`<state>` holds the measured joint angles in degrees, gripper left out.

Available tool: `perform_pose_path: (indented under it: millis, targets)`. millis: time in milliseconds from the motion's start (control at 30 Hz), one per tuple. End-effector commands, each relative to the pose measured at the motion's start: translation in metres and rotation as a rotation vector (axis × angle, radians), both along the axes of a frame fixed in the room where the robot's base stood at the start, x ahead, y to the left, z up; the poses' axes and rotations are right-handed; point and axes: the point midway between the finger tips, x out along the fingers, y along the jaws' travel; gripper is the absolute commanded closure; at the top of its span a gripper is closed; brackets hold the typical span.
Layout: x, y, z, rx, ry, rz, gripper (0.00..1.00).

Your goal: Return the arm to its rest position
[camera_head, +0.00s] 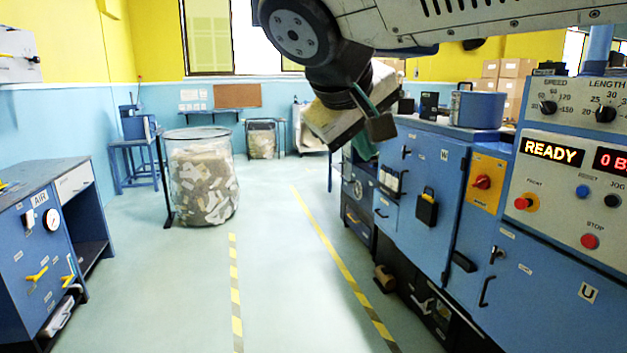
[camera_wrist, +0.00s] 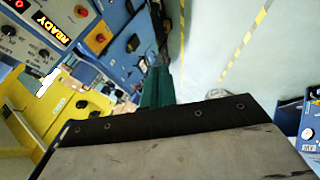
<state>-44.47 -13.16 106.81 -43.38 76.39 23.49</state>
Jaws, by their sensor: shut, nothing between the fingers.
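My arm reaches in from the top right of the head view, raised in the air, with its link running across the top. My gripper (camera_head: 364,147) hangs below the wrist in front of the far machine end, partly hidden behind its own tan and dark housing. In the wrist view my gripper (camera_wrist: 157,87) shows as dark green fingers close together beyond the black-edged housing. It is shut, and nothing is held in it.
A blue machine (camera_head: 430,185) with a lit READY panel (camera_head: 555,150) lines the right side. A blue workbench (camera_head: 45,240) stands at left. A clear bin of scrap paper (camera_head: 202,178) stands mid-room. The floor (camera_head: 275,270) between yellow-black lines is clear.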

Motion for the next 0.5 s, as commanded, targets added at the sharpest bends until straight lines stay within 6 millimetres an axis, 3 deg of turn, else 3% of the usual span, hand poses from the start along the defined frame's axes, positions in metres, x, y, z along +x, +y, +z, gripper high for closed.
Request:
perform_pose_path:
  millis: [33,200,400,500]
  targets:
    - [-0.015,-0.028,-0.029,0.015,0.094,-0.011,1.0]
    - [-0.083,-0.1,-0.116,0.146,0.365,-0.056,1.0]
    - [-0.167,-0.152,-0.194,0.397,0.52,-0.2,1.0]
    - [-0.193,-0.166,-0.214,0.495,0.519,-0.298,1.0]
